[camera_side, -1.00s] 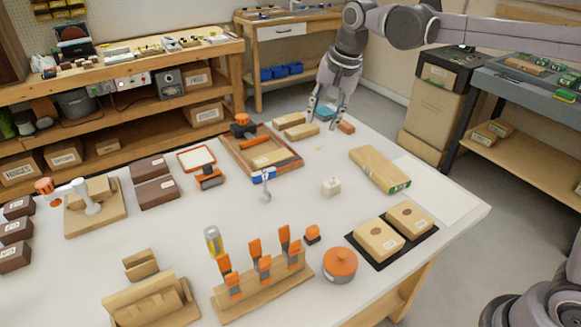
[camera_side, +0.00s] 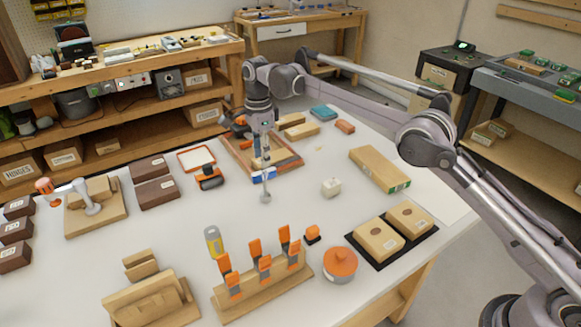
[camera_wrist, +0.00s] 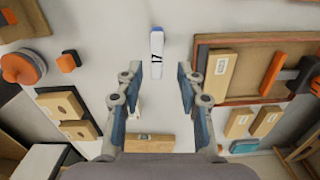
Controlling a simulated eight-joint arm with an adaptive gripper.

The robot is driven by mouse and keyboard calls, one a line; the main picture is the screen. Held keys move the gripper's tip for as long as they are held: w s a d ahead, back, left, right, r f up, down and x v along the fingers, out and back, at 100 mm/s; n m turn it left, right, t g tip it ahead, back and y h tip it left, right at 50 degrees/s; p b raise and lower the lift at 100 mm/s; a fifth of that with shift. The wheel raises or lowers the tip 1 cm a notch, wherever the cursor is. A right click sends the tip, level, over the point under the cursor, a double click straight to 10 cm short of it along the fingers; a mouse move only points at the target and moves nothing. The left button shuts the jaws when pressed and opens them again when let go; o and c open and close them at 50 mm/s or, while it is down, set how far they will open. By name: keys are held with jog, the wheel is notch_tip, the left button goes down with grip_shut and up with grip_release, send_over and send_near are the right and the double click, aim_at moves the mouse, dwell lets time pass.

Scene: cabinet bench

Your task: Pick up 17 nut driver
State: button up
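The 17 nut driver (camera_side: 264,176) is at the middle of the bench in the side view. It has a blue handle and a grey part reaching down below it. In the wrist view the nut driver (camera_wrist: 157,45) shows a blue and white handle marked 17. My gripper (camera_side: 262,161) points down just behind the handle in the side view. In the wrist view my gripper (camera_wrist: 160,82) is open and empty, with the handle ahead of the fingertips, in line with the gap between them. The height between fingers and handle is hard to judge.
A wooden tray (camera_side: 290,166) lies right behind the driver. A white block (camera_side: 331,187) stands to its right. A rack of orange-handled clamps (camera_side: 262,292) and an orange round container (camera_side: 340,264) stand in front. The bench around the driver's front and left is clear.

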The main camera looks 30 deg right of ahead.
aim_at(263, 170)
notch_tip(263, 170, down, 6)
jog(key=shift+r, duration=0.2)
jog(key=shift+s+f, duration=0.2)
jog(key=shift+f, duration=2.5)
grip_shut()
